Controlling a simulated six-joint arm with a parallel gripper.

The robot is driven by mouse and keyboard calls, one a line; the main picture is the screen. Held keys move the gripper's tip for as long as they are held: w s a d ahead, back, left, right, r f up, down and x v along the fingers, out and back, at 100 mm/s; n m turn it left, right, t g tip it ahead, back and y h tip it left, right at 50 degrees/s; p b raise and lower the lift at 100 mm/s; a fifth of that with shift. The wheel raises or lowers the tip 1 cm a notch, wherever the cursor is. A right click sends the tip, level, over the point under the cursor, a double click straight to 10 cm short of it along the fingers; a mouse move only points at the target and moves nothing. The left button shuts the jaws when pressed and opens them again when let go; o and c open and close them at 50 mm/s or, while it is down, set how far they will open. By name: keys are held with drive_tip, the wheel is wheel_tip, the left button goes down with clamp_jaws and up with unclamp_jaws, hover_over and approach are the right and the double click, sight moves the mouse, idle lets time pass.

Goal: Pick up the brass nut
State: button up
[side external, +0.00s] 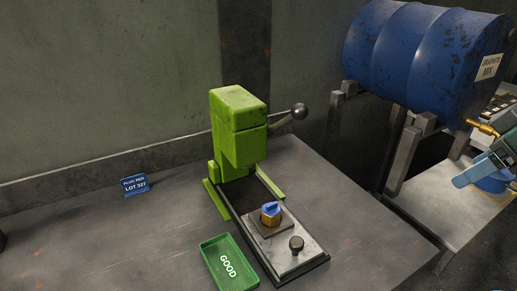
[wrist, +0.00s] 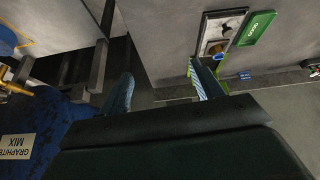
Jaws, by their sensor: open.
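The brass nut (side external: 270,219) sits on a square plate on the press's sliding bed in the side view.
The green press (side external: 238,125) with its ball-ended lever (side external: 299,111) stands behind the nut. A black knob (side external: 296,244) rises from the bed beside it. A green GOOD tray (side external: 229,262) lies left. A blue drum (side external: 425,50) on a stand is at right.

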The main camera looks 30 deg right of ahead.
drive_tip(key=w+a+r+n+y, duration=0.1)
drive_tip(key=w+a+r+n, duration=0.25)
drive_tip(key=w, duration=0.25)
drive_tip(key=w+a+r+n, duration=0.2)
drive_tip(key=w+a+n, duration=0.15)
drive_tip(key=w, duration=0.35)
drive_tip(key=n+g+h, duration=0.1)
drive_tip(key=n+g, duration=0.4)
drive_tip(key=n, duration=0.5)
hover_over(273, 203)
wheel_tip(273, 203, down, 20)
drive_tip(key=shift+s+a+f, duration=0.1)
drive_tip(key=shift+s+a, duration=0.05)
drive_tip(key=shift+f+g, duration=0.3)
drive_tip(key=shift+f, duration=1.1)
drive_tip(key=shift+f, duration=0.1)
drive_tip(key=shift+w+f, duration=0.15)
drive_tip(key=shift+f, duration=1.1)
drive_tip(key=shift+w+f, duration=0.1)
drive_tip(key=shift+f, duration=1.15)
drive_tip(key=shift+c, duration=0.3)
